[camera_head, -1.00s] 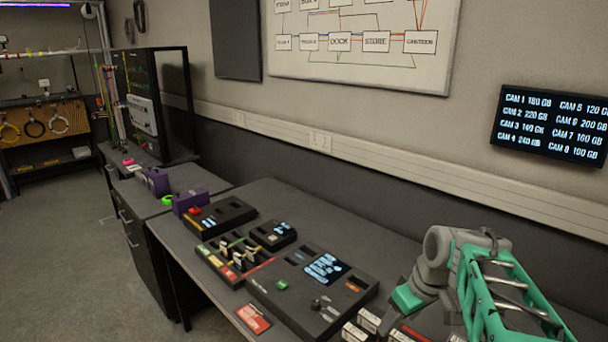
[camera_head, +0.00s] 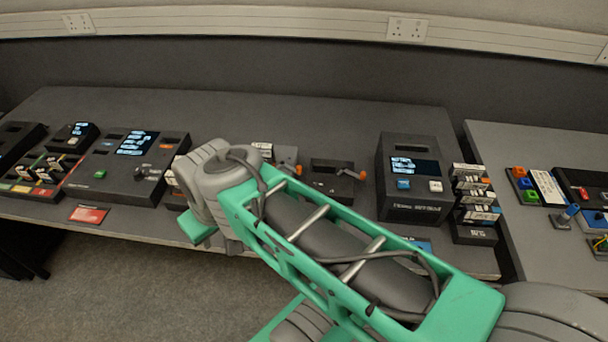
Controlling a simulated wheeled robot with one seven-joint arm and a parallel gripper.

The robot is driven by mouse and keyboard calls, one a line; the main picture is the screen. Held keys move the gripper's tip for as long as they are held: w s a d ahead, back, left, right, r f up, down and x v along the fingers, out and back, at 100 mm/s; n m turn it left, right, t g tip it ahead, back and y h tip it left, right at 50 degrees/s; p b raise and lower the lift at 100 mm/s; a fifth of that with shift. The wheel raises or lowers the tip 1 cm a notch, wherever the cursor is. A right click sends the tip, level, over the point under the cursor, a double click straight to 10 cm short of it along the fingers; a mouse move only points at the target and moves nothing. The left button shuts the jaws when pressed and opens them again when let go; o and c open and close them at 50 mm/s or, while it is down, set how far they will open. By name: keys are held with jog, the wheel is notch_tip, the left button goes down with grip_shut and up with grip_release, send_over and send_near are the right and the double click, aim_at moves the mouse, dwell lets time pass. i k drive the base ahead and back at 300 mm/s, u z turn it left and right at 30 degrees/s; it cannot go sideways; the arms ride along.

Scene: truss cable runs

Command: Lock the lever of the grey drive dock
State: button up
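Two small dock-like units with orange levers sit on the long table in the middle. One, a dark low unit (camera_head: 328,177), has its orange lever (camera_head: 352,174) at its right side, pointing right. The other is to its left and mostly hidden behind my arm; its orange lever (camera_head: 297,169) shows just above the arm. I cannot tell which of them is the grey drive dock, or whether either lever is locked. My green and grey arm crosses the picture from lower right to centre left, above the table's front. My gripper's fingers do not show.
A large dark console (camera_head: 118,165) with a screen stands left, beside a red card (camera_head: 88,214). A box with a screen and blue and white buttons (camera_head: 414,208) stands right of the docks, next to a rack of drives (camera_head: 474,236). A second table (camera_head: 515,142) is at right.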

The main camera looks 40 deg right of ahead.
aim_at(298, 171)
jog(key=z, duration=0.65)
jog(key=i, duration=0.4)
jog(key=z, duration=0.55)
jog(key=k, duration=0.5)
jog(key=u, duration=0.75)
jog(key=i, duration=0.65)
jog(key=z, duration=0.45)
